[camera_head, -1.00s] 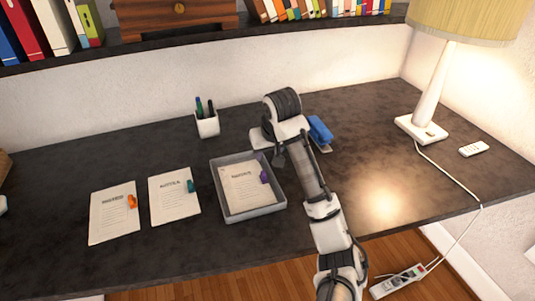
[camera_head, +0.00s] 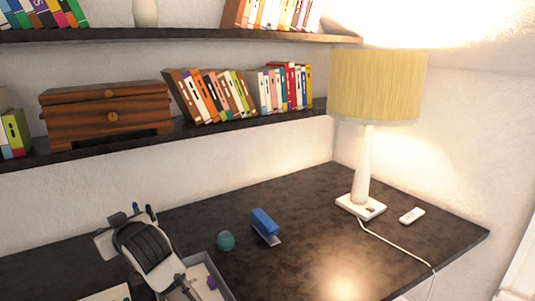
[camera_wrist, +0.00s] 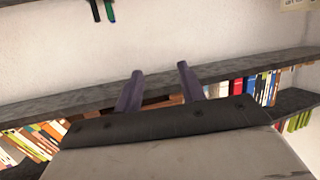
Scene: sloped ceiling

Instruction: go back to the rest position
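My gripper (camera_wrist: 160,72) shows two dark purple fingers standing apart in the wrist view, with nothing between them. In the head view, my arm's wrist end is at the lower left, above the desk (camera_head: 310,230); the fingertips cannot be made out there. The wrist view looks upside down, with pens (camera_wrist: 104,9) hanging in at the top edge and the shelf (camera_wrist: 220,70) behind the fingers.
A grey tray (camera_head: 226,288) with a purple clip (camera_head: 211,282) lies beside my arm. A teal ball (camera_head: 226,241) and a blue stapler (camera_head: 265,224) stand behind it. A lamp (camera_head: 362,190) and a remote (camera_head: 412,215) are at the right. The desk's front right is clear.

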